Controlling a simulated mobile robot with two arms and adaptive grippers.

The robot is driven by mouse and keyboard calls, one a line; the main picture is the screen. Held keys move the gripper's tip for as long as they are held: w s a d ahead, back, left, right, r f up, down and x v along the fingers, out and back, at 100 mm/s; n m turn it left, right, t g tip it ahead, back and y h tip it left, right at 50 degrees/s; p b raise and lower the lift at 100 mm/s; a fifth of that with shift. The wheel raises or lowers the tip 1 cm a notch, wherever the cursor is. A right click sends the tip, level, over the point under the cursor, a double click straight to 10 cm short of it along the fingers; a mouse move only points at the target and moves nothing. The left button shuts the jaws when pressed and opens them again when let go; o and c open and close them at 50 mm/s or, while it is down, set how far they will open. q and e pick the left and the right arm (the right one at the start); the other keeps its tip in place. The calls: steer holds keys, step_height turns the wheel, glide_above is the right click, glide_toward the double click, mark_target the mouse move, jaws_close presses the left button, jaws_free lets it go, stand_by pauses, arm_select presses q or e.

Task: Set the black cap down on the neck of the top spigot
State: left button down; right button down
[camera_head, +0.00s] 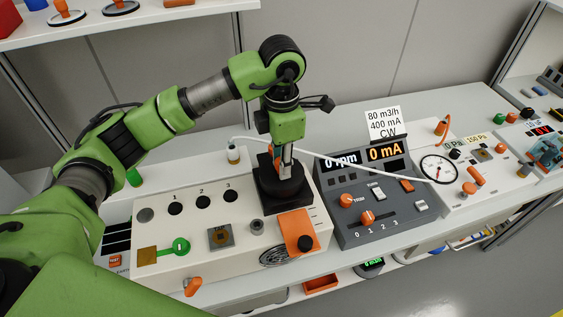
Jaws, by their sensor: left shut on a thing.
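My left gripper (283,168) points down over the console's back right. It is shut with its fingertips at a black stepped block (281,193). I take the dark thing at the fingertips to be the black cap, but its outline merges with the block and I cannot tell them apart. The spigot's neck is not clearly visible; the gripper and the dark block may hide it. I cannot tell whether cap and neck touch. My right gripper is not in view.
The cream console (190,262) carries black round holes, a TAP plate (220,237), a grey peg (257,227) and an orange plate (298,231) with a black knob. A grey meter unit (385,232) stands close on the right. A white tube (300,151) runs behind.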

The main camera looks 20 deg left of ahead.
arm_select(q)
steer(key=shift+s+f, duration=0.1)
steer(key=shift+f, duration=0.15)
steer(key=c, duration=1.7)
jaws_free()
